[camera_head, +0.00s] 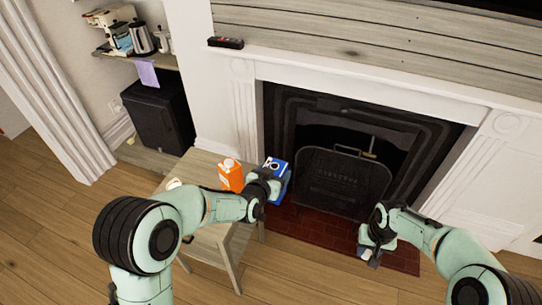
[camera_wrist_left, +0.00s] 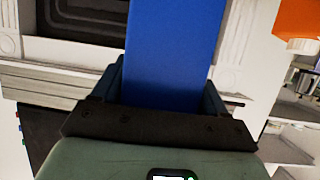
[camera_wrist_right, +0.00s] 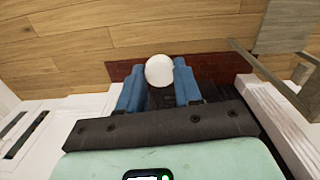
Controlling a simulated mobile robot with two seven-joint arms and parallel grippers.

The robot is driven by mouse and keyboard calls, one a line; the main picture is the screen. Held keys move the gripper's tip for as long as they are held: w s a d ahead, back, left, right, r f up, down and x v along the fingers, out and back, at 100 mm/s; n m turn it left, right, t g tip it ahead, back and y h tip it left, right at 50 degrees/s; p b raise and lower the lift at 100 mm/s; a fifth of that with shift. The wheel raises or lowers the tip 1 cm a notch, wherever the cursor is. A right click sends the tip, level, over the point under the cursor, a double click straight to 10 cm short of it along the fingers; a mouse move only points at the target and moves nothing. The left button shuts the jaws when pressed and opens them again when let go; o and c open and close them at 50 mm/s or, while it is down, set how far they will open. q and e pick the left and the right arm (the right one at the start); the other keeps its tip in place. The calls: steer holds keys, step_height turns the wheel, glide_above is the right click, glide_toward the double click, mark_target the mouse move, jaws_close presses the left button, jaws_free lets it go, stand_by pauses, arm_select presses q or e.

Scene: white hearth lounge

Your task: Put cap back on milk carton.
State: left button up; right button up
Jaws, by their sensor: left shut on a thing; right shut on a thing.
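A blue carton (camera_head: 284,184) is in my left gripper (camera_head: 268,186) beside the small table's right edge. In the left wrist view the blue carton (camera_wrist_left: 175,50) fills the space between the fingers. Whether it rests on anything is hidden. My right gripper (camera_head: 372,256) is low in front of the fireplace, well to the right of the carton. In the right wrist view a round white cap (camera_wrist_right: 159,70) sits between the fingertips of my right gripper (camera_wrist_right: 158,82), which is shut on it.
An orange carton (camera_head: 231,176) with a pale cap stands on the small wooden table (camera_head: 208,160), close to the blue carton. A small white item (camera_head: 173,184) lies at the table's left. The fireplace (camera_head: 345,178) is behind my grippers. Open floor lies in front.

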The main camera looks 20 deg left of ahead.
arm_select(q)
steer(key=s+d+f+m+g+h, duration=0.3)
steer(key=s+d+f+m+h, duration=0.3)
steer(key=d+f, duration=0.4)
steer(key=shift+d+f+h, duration=0.3)
steer(key=shift+d+h, duration=0.05)
steer(key=shift+h, duration=0.15)
steer(key=shift+s, duration=0.1)
arm_select(e)
steer(key=w+a+r+n, duration=0.3)
steer(key=a+r+n, duration=0.2)
steer(key=a, duration=0.5)
steer(key=w+a+r+n, duration=0.2)
steer(key=a+r+n, duration=0.3)
steer(key=a+r, duration=0.4)
steer(key=shift+w+a+r, duration=0.25)
steer(key=shift+w+a, duration=0.15)
steer(key=shift+a, duration=0.65)
steer(key=shift+f, duration=2.05)
steer(key=shift+f, duration=0.1)
steer(key=shift+f, duration=0.8)
